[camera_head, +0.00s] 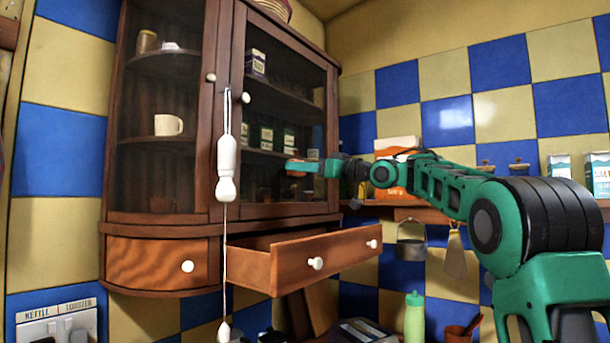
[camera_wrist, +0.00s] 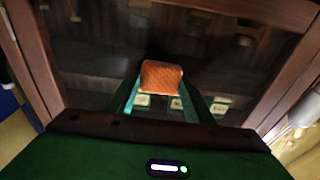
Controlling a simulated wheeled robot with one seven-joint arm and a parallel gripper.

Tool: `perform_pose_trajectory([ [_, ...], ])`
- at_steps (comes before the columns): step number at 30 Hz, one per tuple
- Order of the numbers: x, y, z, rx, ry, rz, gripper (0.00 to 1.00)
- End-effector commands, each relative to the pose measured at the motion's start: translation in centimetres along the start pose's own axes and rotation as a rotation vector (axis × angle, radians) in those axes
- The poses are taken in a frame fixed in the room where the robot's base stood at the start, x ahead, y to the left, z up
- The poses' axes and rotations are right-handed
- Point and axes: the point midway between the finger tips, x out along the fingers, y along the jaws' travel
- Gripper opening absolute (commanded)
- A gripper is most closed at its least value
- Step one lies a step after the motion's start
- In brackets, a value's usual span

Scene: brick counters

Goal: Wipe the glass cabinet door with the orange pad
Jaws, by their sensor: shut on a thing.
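The orange pad (camera_wrist: 161,77) is between the two fingertips of my gripper (camera_wrist: 160,95) in the wrist view, with the dark glass behind it. The door looks shut. I cannot tell whether the pad touches the glass.
A drawer (camera_head: 325,257) below the door stands pulled out. A white pull on a cord (camera_head: 227,165) hangs before the cabinet's left part. A wall shelf (camera_head: 410,213) with packets is at the right, with a small pot (camera_head: 411,246) hanging below. A green bottle (camera_head: 414,318) stands lower down.

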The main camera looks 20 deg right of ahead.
Motion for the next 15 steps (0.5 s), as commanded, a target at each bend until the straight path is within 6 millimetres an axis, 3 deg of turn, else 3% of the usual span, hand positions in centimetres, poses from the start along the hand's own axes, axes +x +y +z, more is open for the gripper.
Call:
perform_pose_trajectory([
  [15, -0.1, -3.0, 0.0, 0.0, 0.0, -0.004, 0.3],
])
